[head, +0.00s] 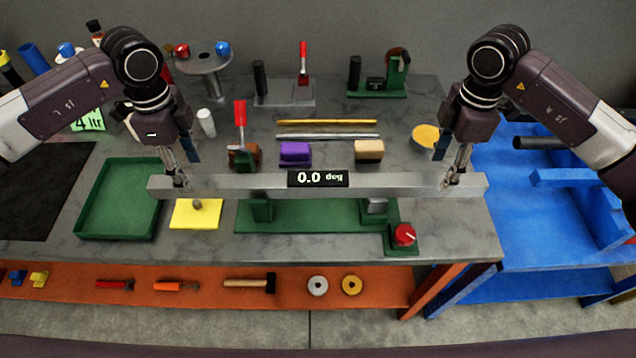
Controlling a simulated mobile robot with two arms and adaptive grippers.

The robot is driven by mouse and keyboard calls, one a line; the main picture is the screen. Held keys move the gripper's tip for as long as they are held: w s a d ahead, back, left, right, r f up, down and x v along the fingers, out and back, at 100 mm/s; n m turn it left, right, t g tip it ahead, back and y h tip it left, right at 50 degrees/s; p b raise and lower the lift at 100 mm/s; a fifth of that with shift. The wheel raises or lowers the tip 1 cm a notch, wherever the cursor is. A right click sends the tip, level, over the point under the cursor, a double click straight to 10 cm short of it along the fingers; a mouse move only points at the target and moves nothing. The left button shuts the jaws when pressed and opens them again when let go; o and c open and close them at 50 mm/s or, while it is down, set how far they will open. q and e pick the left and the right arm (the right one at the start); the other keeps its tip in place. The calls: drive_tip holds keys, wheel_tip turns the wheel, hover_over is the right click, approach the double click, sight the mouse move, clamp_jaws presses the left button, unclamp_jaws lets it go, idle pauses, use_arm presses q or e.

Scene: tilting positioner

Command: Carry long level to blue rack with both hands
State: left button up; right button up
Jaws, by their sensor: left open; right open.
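The long level (400,185) is a straight silver bar with a black display reading 0.0, upside down in the head view. It lies crosswise above a green fixture (310,215) on the grey bench; whether it rests on the fixture's posts is hard to tell. My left gripper (175,180) is open at the level's left end, and my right gripper (451,180) is open near its right end. Both have their fingers down at the bar. The blue rack (565,178), with raised blue arms, stands at the right on a blue surface.
A green tray (84,205) and a yellow pad (183,217) lie at the left. A red knob (404,235) sits on the fixture's front right. Behind the level are a purple block (295,153), a tan block (369,150) and a red-handled clamp (240,115). A dark cylinder (538,143) is near the rack.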

sight(194, 181)
use_arm(q)
drive_tip(key=shift+f, duration=2.45)
use_arm(e)
drive_tip(key=shift+f, duration=2.45)
use_arm(q)
drive_tip(key=shift+c, duration=0.6)
use_arm(e)
drive_tip(key=shift+c, duration=0.6)
use_arm(q)
clamp_jaws()
use_arm(e)
clamp_jaws()
